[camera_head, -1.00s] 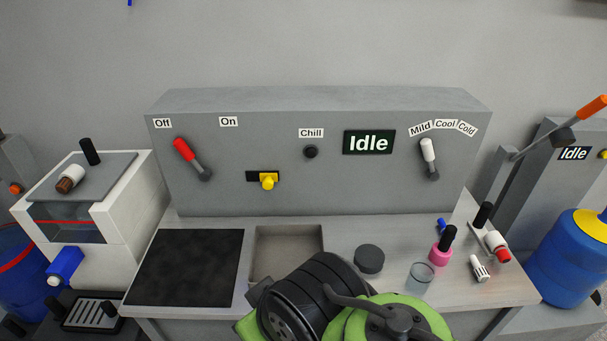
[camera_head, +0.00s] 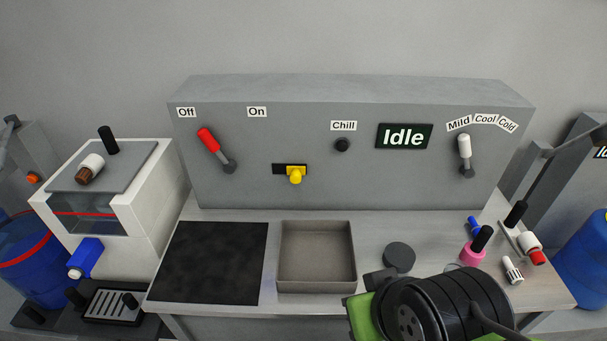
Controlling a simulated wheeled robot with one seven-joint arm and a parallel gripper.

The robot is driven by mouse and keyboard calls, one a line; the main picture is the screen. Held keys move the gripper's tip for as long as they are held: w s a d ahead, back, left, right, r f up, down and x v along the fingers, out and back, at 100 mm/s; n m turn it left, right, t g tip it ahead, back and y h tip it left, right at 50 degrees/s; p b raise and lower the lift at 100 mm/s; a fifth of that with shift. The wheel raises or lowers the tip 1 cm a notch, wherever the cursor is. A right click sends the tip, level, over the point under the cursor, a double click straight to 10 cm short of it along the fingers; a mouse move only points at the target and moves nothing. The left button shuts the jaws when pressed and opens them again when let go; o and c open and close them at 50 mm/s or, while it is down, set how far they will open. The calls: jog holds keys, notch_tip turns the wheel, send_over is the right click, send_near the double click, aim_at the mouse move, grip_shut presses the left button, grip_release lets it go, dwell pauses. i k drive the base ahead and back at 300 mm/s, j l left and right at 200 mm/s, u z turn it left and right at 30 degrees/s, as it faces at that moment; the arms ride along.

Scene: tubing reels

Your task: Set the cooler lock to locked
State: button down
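The grey cooler panel (camera_head: 360,165) stands upright at the back of the bench. A yellow knob (camera_head: 295,175) on a short black slot plate (camera_head: 281,169) is low on its front, left of centre. It looks like the lock slider, but no lock label is readable. The knob sits towards the right of the plate, with bare black showing on its left. A red-handled lever (camera_head: 210,141) leans up-left towards the "Off" label. A white-handled lever (camera_head: 465,148) points nearly straight up, near "Mild". The display (camera_head: 404,137) reads "Idle". My gripper is not in view.
A black and green reel-like body (camera_head: 440,310) fills the near lower right and hides part of the bench. An open grey tray (camera_head: 317,284), a black mat (camera_head: 208,262) and a dark puck (camera_head: 399,257) lie before the panel. The space before the yellow knob is clear.

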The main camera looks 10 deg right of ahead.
aim_at(295, 173)
jog(key=i+j+u, duration=0.1)
jog(key=j+u, duration=0.3)
jog(key=i+j+u, duration=0.15)
jog(key=j+u, duration=0.15)
jog(key=u, duration=0.15)
